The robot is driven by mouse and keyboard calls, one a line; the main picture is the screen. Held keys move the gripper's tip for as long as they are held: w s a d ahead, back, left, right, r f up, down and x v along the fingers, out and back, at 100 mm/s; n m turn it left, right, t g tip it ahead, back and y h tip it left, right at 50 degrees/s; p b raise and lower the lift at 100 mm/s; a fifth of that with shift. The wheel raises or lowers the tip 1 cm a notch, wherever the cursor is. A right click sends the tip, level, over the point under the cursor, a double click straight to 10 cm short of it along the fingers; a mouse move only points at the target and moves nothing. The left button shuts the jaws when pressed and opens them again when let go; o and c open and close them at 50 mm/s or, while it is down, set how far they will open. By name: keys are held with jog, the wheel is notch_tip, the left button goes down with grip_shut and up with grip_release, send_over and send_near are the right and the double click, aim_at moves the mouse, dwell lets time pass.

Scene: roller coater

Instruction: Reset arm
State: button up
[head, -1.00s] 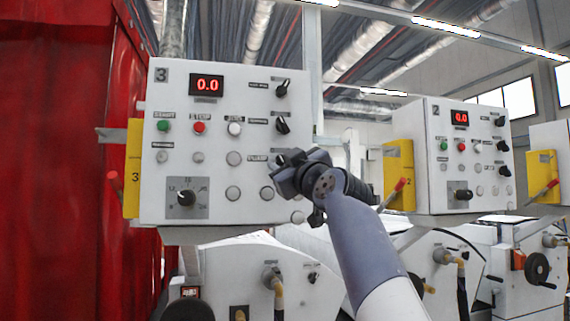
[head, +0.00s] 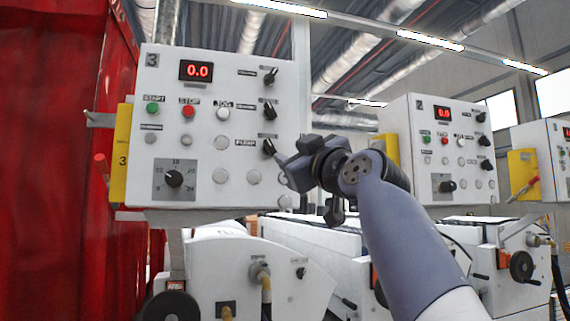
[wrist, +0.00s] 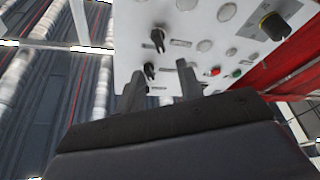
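My gripper (head: 282,168) is at the lower right edge of control panel 3 (head: 215,105) in the head view. In the wrist view my gripper (wrist: 160,82) shows two dark fingers spread apart, with nothing held between them. The panel fills the upper part of that view, upside down. The lowest right-hand black knob (head: 269,147) is just up and left of the fingertips in the head view. I cannot tell whether they touch the panel. The red display (head: 197,71) reads 0.0.
Panel 2 (head: 436,115) stands to the right, with a yellow box at its left side. A red curtain (head: 55,150) closes off the left. White machine housings (head: 230,270) with hoses lie below. There is open air above my arm between the panels.

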aim_at(271, 146)
jog(key=shift+s+d+f, duration=0.15)
jog(key=shift+s+d, duration=0.05)
jog(key=shift+s, duration=0.1)
jog(key=p+x, duration=0.7)
jog(key=x, duration=0.4)
jog(key=shift+s, duration=0.1)
dwell(0.3)
jog(key=shift+d, duration=0.1)
